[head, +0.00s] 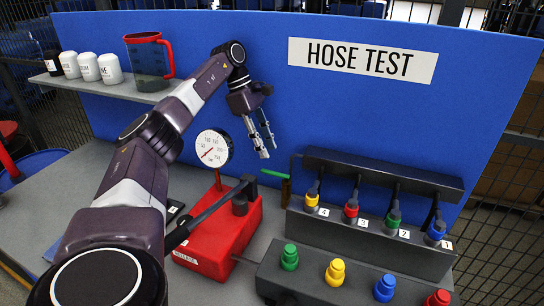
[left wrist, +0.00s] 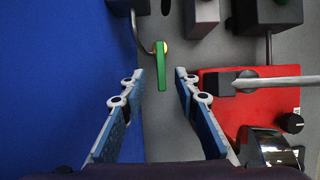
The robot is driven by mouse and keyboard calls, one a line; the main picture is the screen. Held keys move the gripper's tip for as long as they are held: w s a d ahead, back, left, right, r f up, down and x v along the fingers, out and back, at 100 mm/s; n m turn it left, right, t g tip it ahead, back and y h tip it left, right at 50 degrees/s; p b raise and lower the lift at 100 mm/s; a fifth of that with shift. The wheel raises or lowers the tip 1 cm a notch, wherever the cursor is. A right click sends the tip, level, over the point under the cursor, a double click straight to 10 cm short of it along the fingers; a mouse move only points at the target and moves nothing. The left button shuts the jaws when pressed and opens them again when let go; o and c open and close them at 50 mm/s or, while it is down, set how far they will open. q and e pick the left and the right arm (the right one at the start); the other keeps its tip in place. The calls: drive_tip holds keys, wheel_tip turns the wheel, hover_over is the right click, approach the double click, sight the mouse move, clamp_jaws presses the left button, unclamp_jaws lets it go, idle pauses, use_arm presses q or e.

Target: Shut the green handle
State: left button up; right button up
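The green handle (head: 275,174) is a slim lever on a brass-coloured fitting at the left end of the dark manifold. In the left wrist view the green handle (left wrist: 161,68) points down the picture from its pivot, between the two finger lines. My left gripper (head: 267,147) is above the handle in front of the blue panel, fingers pointing down. I cannot tell whether a finger touches the handle. My right gripper is in neither view.
A red pump (head: 222,232) with a gauge (head: 212,148) and a long lever stands left of the handle. The dark manifold (head: 378,175) with coloured hose ends is to the right. The blue panel (head: 330,115) rises close behind. A shelf (head: 105,87) holds a jug.

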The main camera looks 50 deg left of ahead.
use_arm(q)
drive_tip(key=shift+v, duration=2.4)
